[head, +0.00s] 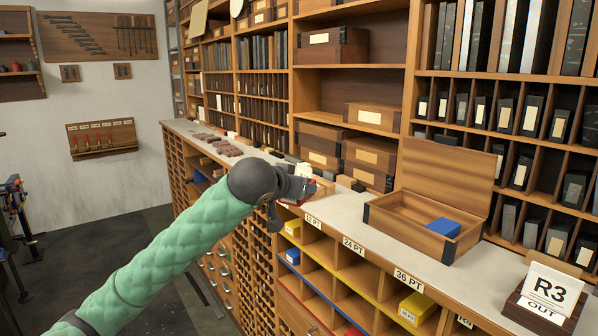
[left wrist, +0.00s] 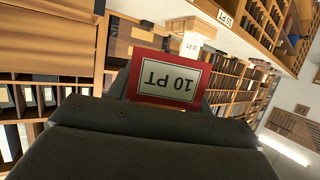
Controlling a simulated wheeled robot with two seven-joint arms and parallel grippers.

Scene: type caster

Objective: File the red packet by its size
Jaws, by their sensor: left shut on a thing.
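My left gripper (head: 300,188) is shut on a red packet (left wrist: 165,80), just above the counter at the front of the cubbyholes. In the left wrist view the packet's white label reads 10 PT, upside down. In the head view the gripper hides most of the packet. The cubbyholes below the counter edge carry labels 12 PT (head: 313,220), 24 PT (head: 353,246) and 36 PT (head: 408,282). A yellow packet (head: 292,228) and a blue packet (head: 292,257) lie in the left cubbyholes. Another yellow packet (head: 416,308) lies under 36 PT. My right gripper is out of view.
An open wooden box (head: 400,228) with a blue packet (head: 443,227) inside stands on the counter, lid raised. Wooden boxes (head: 369,152) fill shelves behind. The counter (head: 345,207) between gripper and box is bare.

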